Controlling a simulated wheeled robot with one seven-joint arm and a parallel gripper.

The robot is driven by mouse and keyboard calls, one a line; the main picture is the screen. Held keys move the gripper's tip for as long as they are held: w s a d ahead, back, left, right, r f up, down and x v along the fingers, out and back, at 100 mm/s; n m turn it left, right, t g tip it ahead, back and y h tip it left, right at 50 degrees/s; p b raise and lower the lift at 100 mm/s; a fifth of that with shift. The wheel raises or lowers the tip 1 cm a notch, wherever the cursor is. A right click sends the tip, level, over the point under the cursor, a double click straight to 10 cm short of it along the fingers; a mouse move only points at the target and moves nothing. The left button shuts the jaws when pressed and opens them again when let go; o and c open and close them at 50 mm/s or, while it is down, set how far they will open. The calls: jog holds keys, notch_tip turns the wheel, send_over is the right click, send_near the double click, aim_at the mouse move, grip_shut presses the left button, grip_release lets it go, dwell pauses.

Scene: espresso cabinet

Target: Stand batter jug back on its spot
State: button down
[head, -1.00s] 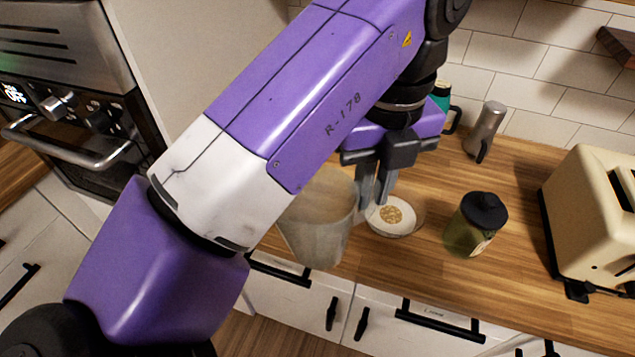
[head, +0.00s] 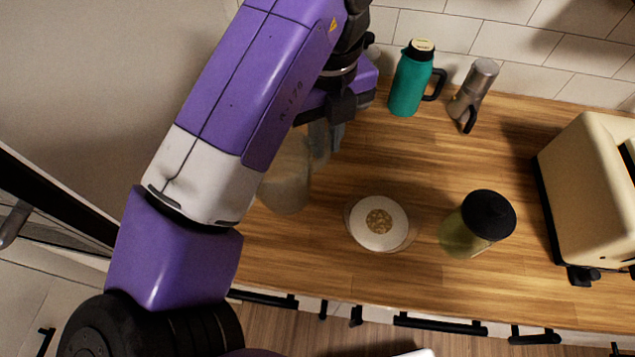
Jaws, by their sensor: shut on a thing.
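The batter jug (head: 287,182), a pale, see-through vessel, shows left of centre, partly hidden behind my arm. My gripper (head: 326,145) is shut on its right side, near the top. The jug looks upright or nearly so, over the left part of the wooden counter. I cannot tell whether its base touches the counter. No marked spot for the jug can be made out.
A shallow round dish (head: 380,223), white with a grainy tan middle, lies right of the jug.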

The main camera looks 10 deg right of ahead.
notch_tip(320, 180, down, 14)
jog(key=shift+r+p, duration=0.2)
jog(key=shift+p, duration=0.45)
jog(key=shift+f, duration=0.15)
jog(key=c, duration=1.8)
grip_release()
jog(key=shift+c, duration=0.2)
jog(key=o, duration=0.4)
jog(key=shift+o, duration=0.2)
notch_tip(320, 180, up, 12)
jog(key=shift+r+b, duration=0.2)
jog(key=shift+b, duration=0.75)
